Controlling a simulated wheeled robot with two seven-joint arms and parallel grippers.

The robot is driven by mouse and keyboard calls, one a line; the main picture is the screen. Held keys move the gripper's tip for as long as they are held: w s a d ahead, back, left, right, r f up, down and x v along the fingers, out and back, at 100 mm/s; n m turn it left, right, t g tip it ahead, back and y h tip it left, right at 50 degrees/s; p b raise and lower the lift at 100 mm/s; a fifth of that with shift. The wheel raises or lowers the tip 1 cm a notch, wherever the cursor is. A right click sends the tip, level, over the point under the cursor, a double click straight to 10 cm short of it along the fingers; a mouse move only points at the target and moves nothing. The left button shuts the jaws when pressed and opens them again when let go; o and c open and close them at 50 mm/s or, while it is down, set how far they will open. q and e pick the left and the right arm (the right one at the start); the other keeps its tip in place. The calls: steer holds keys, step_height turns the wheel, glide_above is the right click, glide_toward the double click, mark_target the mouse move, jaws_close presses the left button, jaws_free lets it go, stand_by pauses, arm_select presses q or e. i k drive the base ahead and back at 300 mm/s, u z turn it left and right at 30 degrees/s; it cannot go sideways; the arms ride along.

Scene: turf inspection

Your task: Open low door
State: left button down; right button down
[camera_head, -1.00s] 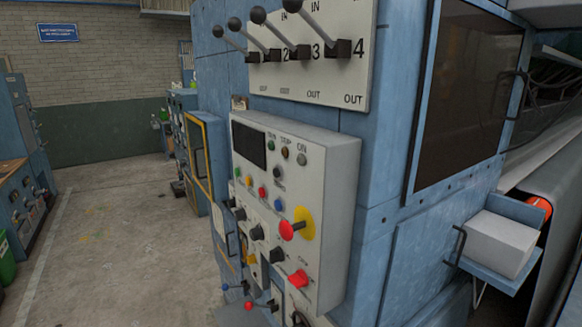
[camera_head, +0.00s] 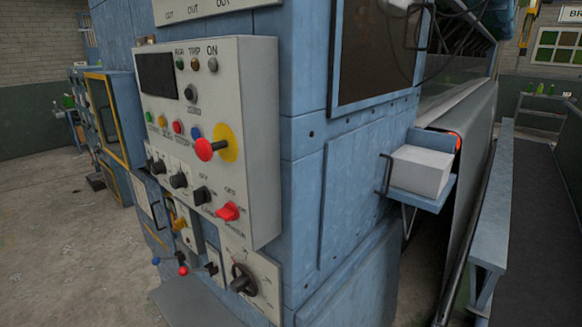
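A low blue door panel (camera_head: 350,190) is set in the right-hand face of the blue machine, below a dark window. A thin black handle (camera_head: 382,173) stands out near the panel's right side, beside a small shelf. The panel looks flush with the machine face, so it appears shut. A second blue panel edge shows lower down, partly cut off by the picture's bottom edge. Neither of my grippers is in view.
A grey control box (camera_head: 255,130) with knobs and a red lever juts from the machine's left face. A blue shelf holding a white block (camera_head: 420,172) sticks out right of the panel. A long blue rail (camera_head: 505,200) runs at right. Open floor (camera_head: 60,220) lies left.

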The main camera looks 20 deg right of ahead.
mark_target(354, 162)
steer(key=z, duration=2.35)
steer(key=i, duration=2.35)
steer(key=u, duration=2.4)
